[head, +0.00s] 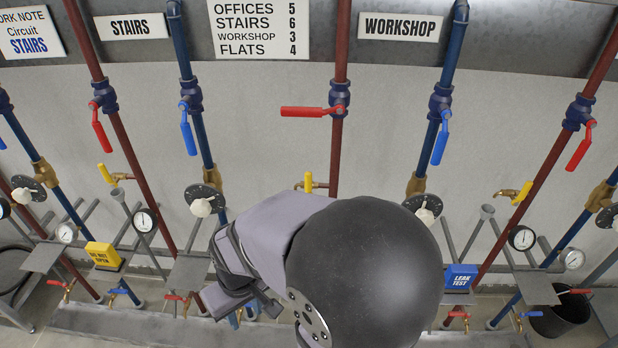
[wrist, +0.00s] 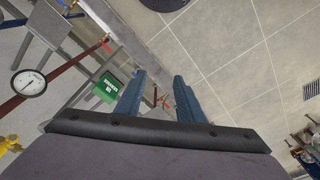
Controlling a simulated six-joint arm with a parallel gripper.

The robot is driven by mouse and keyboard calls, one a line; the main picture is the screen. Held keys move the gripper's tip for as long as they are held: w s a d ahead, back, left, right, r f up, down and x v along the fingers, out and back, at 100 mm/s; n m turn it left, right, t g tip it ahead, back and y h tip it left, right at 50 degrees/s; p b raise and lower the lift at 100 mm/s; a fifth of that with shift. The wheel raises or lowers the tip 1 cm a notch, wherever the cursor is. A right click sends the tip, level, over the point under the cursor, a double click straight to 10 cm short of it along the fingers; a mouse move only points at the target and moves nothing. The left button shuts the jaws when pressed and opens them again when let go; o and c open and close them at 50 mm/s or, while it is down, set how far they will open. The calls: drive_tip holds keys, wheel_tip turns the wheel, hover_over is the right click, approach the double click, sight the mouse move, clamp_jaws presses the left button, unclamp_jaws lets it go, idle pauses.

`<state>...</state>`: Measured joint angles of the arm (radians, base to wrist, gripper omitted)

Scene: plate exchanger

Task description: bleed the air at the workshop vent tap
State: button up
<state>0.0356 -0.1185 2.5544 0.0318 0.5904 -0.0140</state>
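The WORKSHOP sign (head: 400,26) hangs at the top, between a red pipe and a blue pipe. On that red pipe, a brass tap with an upright yellow handle (head: 308,182) shows just above my arm. The red lever (head: 311,112) above it points sideways; the blue lever (head: 440,137) points down. My gripper (wrist: 160,76) is open, its two blue fingers apart in the wrist view, with nothing held. In the head view my arm hides most of it, low and left of the tap. A yellow fitting (wrist: 10,145) shows at the wrist view's left edge; I cannot tell which tap it belongs to.
A gauge (wrist: 28,83) and a green labelled block (wrist: 107,88) lie left of my fingers. A small red-handled tap shows beyond them, between the fingers. A yellow block (head: 103,255), a blue LEAK TEST block (head: 460,277) and a dark bucket (head: 560,312) stand low among the pipes.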

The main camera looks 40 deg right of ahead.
sight(309, 179)
drive_tip(key=w+d+f+m+t+h+b, duration=0.15)
drive_tip(key=w+d+f+t+b, duration=0.3)
drive_tip(key=w, duration=0.55)
drive_tip(key=w+d+m+t+h+b, duration=0.35)
drive_tip(key=w+d+b, duration=0.35)
drive_tip(key=d, duration=0.4)
drive_tip(key=s+d+r+m+t+h+b, duration=0.1)
drive_tip(key=d+r+m+h+b, duration=0.15)
drive_tip(key=d, duration=0.35)
drive_tip(key=s+d+r+m+t+h+b, duration=0.1)
drive_tip(key=d+r+m+h+b, duration=0.1)
drive_tip(key=d+h, duration=0.35)
drive_tip(key=shift+n+t, duration=0.55)
drive_tip(key=shift+t, duration=0.15)
drive_tip(key=d+r+p, duration=0.1)
drive_tip(key=r, duration=0.3)
drive_tip(key=d+r+p, duration=0.1)
drive_tip(key=r, duration=0.2)
drive_tip(key=shift+s+d+p, duration=0.3)
drive_tip(key=shift+d, duration=0.05)
drive_tip(key=shift+p+x, duration=0.55)
drive_tip(key=shift+x, duration=3.15)
drive_tip(key=shift+c, duration=0.7)
clamp_jaws()
